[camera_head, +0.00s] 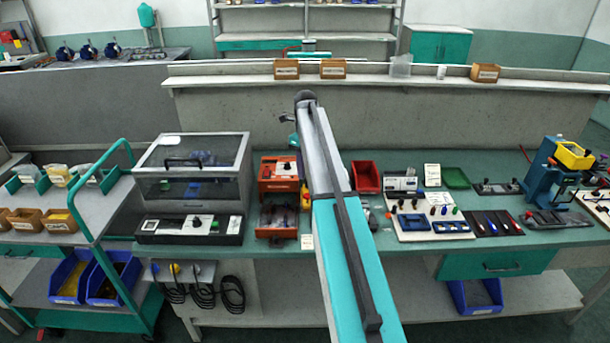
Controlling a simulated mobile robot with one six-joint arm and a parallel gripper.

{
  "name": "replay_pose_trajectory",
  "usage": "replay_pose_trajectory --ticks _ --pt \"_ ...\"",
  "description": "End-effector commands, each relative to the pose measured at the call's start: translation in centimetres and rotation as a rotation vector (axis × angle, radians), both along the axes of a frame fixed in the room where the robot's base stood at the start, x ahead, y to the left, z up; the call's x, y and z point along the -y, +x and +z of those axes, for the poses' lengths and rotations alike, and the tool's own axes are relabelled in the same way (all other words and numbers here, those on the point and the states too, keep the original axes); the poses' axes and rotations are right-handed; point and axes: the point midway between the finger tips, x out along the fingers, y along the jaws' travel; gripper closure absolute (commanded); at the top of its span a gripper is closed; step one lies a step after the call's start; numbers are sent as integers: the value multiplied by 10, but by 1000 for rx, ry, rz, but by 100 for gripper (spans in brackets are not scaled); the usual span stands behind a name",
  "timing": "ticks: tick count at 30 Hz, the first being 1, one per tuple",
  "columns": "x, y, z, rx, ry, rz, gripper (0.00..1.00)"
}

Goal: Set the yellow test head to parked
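A yellow block-like part (574,155), which looks like the test head, sits at the upper right side of a blue stand (545,172) at the right end of the bench. Its exact position setting is too small to read. Dark handle-like parts show beside and below it. My arm rises through the middle of the view, well to the left of the blue stand. My gripper cannot be made out; the arm's far end hides what lies behind it.
The green bench (340,240) holds a clear-lidded box (190,165), an orange drawer unit (278,175), a red bin (366,177), and a white tool board (430,220). A trolley (110,200) stands left. A raised ledge (420,85) with small boxes runs behind.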

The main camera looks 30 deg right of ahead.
Motion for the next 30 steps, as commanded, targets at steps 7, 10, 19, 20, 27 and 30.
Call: replay_pose_trajectory --ticks 7,10,19,20,27,30 --pt "0 2 32 2 0 0 65" --pt "0 1 45 2 1 1 65" --pt "0 2 84 0 1 1 65" --pt "0 2 87 0 2 1 65" --pt "-1 1 102 -1 3 2 65" --pt "-1 0 103 -1 3 2 65"
